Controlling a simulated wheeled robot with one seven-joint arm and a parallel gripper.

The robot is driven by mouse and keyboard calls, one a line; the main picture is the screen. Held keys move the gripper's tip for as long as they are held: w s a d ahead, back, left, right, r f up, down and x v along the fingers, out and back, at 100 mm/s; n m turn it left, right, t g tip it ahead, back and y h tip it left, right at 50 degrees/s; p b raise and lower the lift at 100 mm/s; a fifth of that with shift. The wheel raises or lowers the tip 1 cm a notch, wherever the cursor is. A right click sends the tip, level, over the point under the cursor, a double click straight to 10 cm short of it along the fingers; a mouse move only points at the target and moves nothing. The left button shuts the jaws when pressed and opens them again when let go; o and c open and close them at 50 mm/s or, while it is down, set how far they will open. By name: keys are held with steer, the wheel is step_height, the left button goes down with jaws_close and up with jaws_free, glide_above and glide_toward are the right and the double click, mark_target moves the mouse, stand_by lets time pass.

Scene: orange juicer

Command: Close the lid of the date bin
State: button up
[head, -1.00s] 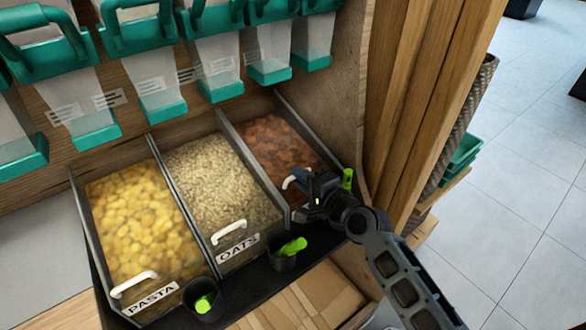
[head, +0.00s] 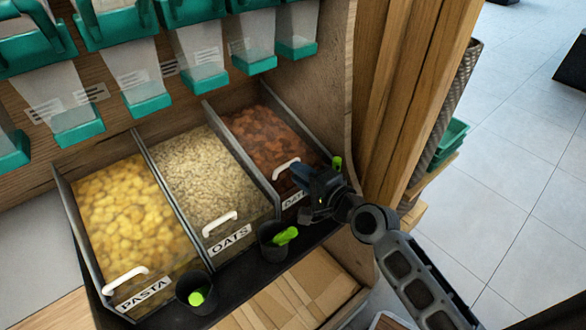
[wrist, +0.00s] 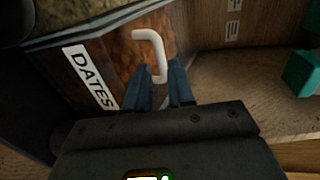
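The date bin (head: 262,138) is the rightmost of three bins in the head view, with brown dates showing inside. Its clear lid has a white handle (head: 285,167), which also shows in the wrist view (wrist: 152,42) beside the DATES label (wrist: 90,78). The lid looks down, much like the neighbouring lids; I cannot tell if it is fully shut. My gripper (head: 318,182) is at the bin's front right corner, partly covering the label. In the wrist view my gripper (wrist: 159,82) has its two fingers apart, with the handle's near end showing between them; contact is unclear.
The oats bin (head: 190,178) and pasta bin (head: 120,210) stand to the left. Black cups (head: 196,292) with green scoops (head: 286,236) line the front ledge. Teal-ended dispensers (head: 205,84) hang above. A wooden side panel (head: 400,100) stands close on the right.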

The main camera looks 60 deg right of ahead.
steer(key=shift+v, duration=1.95)
steer(key=shift+c, duration=0.3)
